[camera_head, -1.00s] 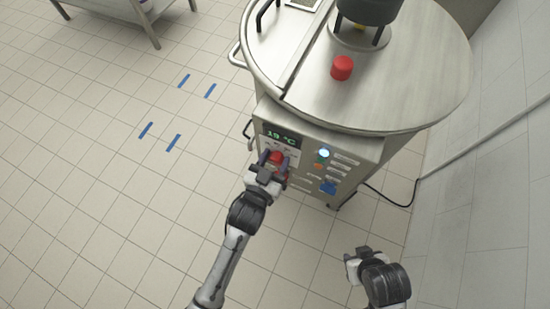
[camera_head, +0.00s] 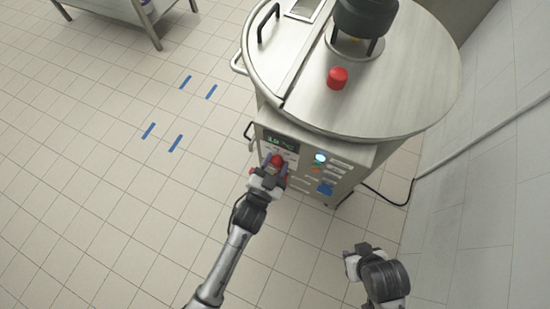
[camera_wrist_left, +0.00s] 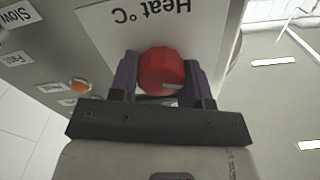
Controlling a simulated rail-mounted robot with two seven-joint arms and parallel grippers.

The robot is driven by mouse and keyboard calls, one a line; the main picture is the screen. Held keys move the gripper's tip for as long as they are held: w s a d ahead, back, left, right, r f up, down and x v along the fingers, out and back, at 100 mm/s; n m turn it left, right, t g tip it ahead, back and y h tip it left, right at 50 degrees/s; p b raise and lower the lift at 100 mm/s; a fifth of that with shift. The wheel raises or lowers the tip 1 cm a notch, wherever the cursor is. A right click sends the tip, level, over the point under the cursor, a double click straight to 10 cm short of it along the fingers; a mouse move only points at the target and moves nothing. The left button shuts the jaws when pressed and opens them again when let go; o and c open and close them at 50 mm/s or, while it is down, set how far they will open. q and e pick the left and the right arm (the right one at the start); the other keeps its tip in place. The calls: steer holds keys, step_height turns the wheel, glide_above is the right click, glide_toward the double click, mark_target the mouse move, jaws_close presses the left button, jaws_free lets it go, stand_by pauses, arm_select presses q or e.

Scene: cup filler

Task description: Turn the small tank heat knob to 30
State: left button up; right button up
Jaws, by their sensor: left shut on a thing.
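The small tank (camera_head: 360,85) is a round steel tank with a control panel on its front. The red heat knob (camera_wrist_left: 163,72) sits on a white plate marked "Heat °C" (camera_wrist_left: 150,20), which looks upside down in the left wrist view. My left gripper (camera_head: 275,166) is at the panel, its two fingers on either side of the knob and shut on it. The green display (camera_head: 280,141) above the knob seems to read about 19, but its digits are blurred. My right gripper (camera_head: 358,258) is low at the right, away from the tank; its fingers are not clear.
A red button (camera_head: 337,77) stands on the tank lid. Lit and blue controls (camera_head: 325,188) are right of the knob on the panel. A black cable (camera_head: 385,196) runs to the right wall. Blue floor marks (camera_head: 175,143) lie on open tiles at the left.

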arm_select(q)
steer(key=m+p, duration=0.1)
steer(key=m, duration=0.1)
steer(key=shift+m+p, duration=0.3)
steer(key=shift+p, duration=0.05)
steer(key=shift+m, duration=0.5)
steer(key=shift+f+p, duration=0.1)
steer(key=shift+p, duration=0.2)
steer(key=o, duration=0.9)
